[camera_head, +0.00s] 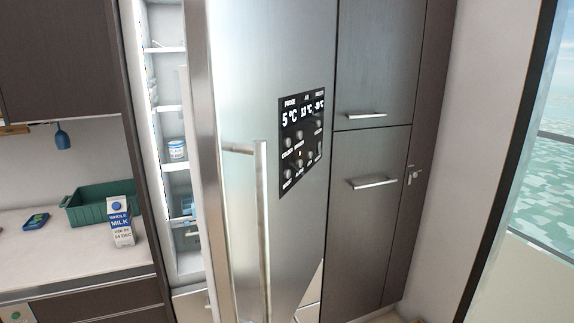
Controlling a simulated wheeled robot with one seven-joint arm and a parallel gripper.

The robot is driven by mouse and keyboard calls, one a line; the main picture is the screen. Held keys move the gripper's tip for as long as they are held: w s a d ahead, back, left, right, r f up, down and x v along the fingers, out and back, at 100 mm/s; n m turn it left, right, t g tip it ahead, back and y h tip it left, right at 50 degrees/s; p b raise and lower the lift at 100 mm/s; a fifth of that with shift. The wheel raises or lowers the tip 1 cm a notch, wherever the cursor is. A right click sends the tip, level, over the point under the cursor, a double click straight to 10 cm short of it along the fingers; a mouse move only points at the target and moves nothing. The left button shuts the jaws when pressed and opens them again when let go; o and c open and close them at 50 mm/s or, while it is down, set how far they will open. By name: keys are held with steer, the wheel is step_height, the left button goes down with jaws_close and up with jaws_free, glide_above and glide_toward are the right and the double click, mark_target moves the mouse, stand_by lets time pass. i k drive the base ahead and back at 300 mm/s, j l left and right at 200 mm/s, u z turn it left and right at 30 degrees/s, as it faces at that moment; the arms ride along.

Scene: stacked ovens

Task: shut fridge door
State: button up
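The fridge door (240,75) is a tall stainless steel panel and stands open. A long vertical bar handle (261,225) and a black display panel (302,140) reading 5 °C are on its front. The lit fridge interior (170,70) shows as a narrow strip to the left of the door, with shelves and a small white and blue container (177,150). The door hides most of the interior. My gripper is not in view.
On the left, a counter (65,260) bears a green crate (90,205), a milk carton (120,222) and a small blue item (36,221). Dark tall cabinets (375,60) with bar handles stand right of the door. A window (545,150) is at far right.

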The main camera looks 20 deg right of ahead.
mark_target(249, 69)
steer(key=l+u, duration=0.2)
steer(key=l, duration=0.9)
steer(key=l+u, duration=0.45)
steer(key=j+u, duration=0.35)
steer(key=i+j+u, duration=0.1)
steer(key=u, duration=0.25)
steer(key=i+j+u, duration=0.1)
steer(key=u, duration=0.25)
steer(key=j, duration=0.1)
